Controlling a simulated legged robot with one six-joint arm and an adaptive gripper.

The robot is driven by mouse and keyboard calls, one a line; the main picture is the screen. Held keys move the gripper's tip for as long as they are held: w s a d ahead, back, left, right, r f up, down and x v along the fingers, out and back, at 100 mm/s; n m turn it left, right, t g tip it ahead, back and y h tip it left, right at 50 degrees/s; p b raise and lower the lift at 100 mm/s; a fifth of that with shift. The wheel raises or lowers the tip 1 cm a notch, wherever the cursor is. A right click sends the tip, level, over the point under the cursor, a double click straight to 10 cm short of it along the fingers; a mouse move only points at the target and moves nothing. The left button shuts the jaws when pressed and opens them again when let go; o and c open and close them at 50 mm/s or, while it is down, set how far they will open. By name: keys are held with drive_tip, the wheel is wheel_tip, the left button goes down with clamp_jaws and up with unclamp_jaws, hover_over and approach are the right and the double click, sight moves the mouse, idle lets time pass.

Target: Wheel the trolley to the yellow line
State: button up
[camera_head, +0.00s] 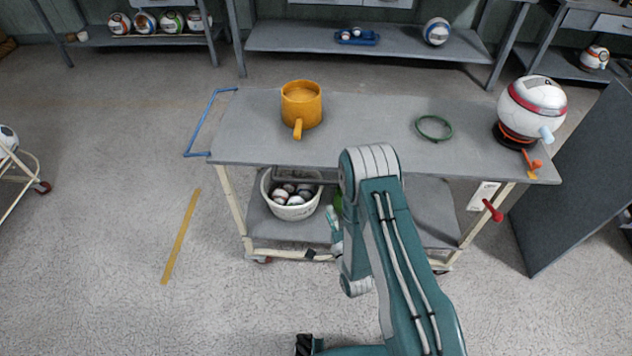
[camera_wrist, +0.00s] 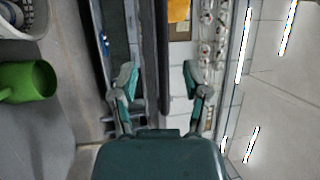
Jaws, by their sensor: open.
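The trolley (camera_head: 370,135) has a grey top, a lower shelf, cream legs and a blue push handle (camera_head: 203,125) at its left end. The yellow line (camera_head: 182,237) is a strip on the floor left of the trolley, apart from it. My arm reaches up in front of the trolley's near side and hides part of it. My gripper (camera_wrist: 158,80) is open in the wrist view, its two fingers apart. A dark upright strip, perhaps the edge of the trolley top, shows between the fingers; I cannot tell whether they touch it. In the head view the gripper is mostly hidden.
An orange mug (camera_head: 301,105), a green ring (camera_head: 434,127) and a white-and-red ball device (camera_head: 532,108) stand on the trolley top. A white bucket of balls (camera_head: 290,207) is on its shelf. A dark panel (camera_head: 575,185) stands close at right.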

sight(319, 183)
drive_tip(key=x, duration=1)
drive_tip(key=shift+w+r, duration=0.1)
drive_tip(key=shift+w, duration=0.2)
drive_tip(key=shift+d, duration=0.1)
clamp_jaws()
